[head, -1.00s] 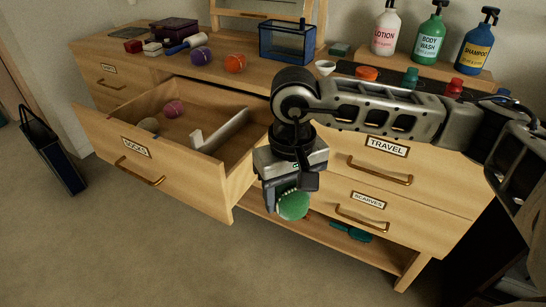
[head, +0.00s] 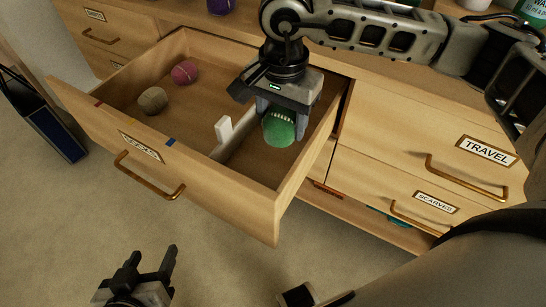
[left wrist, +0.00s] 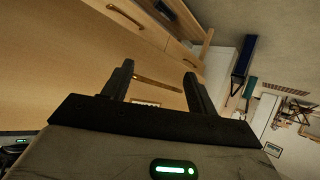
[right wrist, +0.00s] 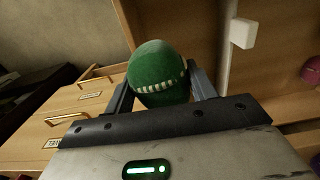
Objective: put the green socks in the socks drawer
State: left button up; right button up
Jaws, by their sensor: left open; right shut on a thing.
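The green socks (head: 279,130) are a rolled ball with a pale stitched band. My right gripper (head: 284,108) is shut on them and holds them over the right part of the open socks drawer (head: 277,225). In the right wrist view the green socks (right wrist: 158,72) sit between the two fingers. Whether they touch the drawer floor I cannot tell. The drawer holds a pink ball (head: 184,72) and a beige ball (head: 153,100) left of a white divider (head: 226,130). My left gripper (head: 147,262) is open and empty, low in front of the drawer.
The travel drawer (head: 420,165) and the scarves drawer (head: 400,200) are shut at right. The floor in front is clear.

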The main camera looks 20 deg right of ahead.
jog(key=f+m+b, duration=0.1)
jog(key=m, duration=0.2)
jog(key=a+f+m, duration=0.1)
jog(key=m, duration=0.2)
jog(key=a+f+m+b, duration=0.1)
jog(key=m, duration=0.2)
jog(key=shift+w+a+f+b, duration=0.1)
jog(key=shift+w+f+b, duration=0.1)
jog(key=shift+w+b, duration=0.15)
notch_tip(320, 180, down, 2)
jog(key=a+m+b, duration=0.2)
jog(key=m, duration=0.6)
jog(key=m+b, duration=0.1)
jog(key=m, duration=0.2)
send_over(258, 180)
notch_tip(258, 180, down, 6)
notch_tip(258, 180, down, 5)
jog(key=shift+r+b, duration=0.2)
jog(key=shift+b, duration=0.15)
pick_arm(q)
notch_tip(258, 180, down, 6)
jog(key=d, duration=0.1)
jog(key=shift+w+m+g+h, duration=0.3)
jog(key=shift+w, duration=0.1)
jog(key=shift+d+f, duration=0.15)
jog(key=shift+d, duration=0.05)
pick_arm(e)
jog(key=shift+f, duration=0.15)
